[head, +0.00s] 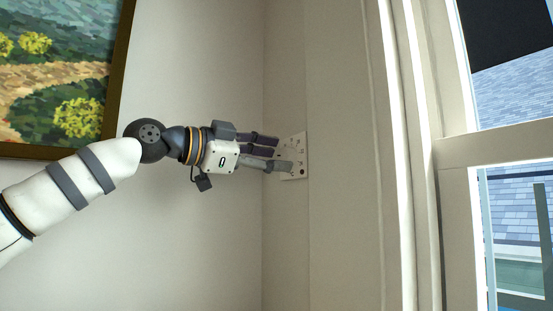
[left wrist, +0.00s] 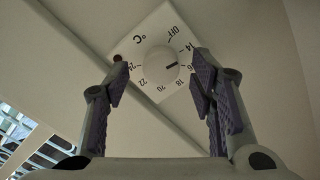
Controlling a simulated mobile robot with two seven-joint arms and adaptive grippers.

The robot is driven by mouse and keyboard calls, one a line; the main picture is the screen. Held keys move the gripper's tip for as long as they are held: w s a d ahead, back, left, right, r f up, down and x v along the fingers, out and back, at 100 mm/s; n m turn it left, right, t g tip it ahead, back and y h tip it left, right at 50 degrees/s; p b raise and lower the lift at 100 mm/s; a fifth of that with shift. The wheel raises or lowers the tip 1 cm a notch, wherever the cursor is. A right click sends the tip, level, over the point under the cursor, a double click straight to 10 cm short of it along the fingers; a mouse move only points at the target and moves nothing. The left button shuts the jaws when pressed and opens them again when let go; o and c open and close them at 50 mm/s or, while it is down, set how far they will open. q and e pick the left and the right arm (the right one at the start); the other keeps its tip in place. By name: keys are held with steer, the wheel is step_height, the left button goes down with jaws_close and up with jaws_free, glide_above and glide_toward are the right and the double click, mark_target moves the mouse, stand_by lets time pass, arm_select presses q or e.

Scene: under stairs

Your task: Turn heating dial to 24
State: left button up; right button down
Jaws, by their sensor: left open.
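The heating dial is a round white knob (left wrist: 160,68) on a square white plate (left wrist: 148,42) marked °C, OFF and numbers from 14 to 24. The knob's dark pointer mark points right in the left wrist view, close to 16. The 24 is on the knob's left side. My left gripper (left wrist: 162,72) is open, with one finger on each side of the knob and visible gaps between. In the head view my left gripper (head: 277,153) reaches right to the plate (head: 301,142), and its fingers hide part of it. My right gripper is not in view.
The plate is on a beige wall (head: 335,220) near a corner. A window frame (head: 415,150) stands to the right. A framed painting (head: 60,70) hangs at the upper left.

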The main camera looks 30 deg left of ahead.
arm_select(q)
steer(key=shift+w+d+r, duration=0.15)
steer(key=shift+w+d, duration=0.1)
steer(key=shift+w, duration=0.15)
steer(key=c, duration=1.2)
steer(key=shift+s+m, duration=0.1)
steer(key=shift+m, duration=0.2)
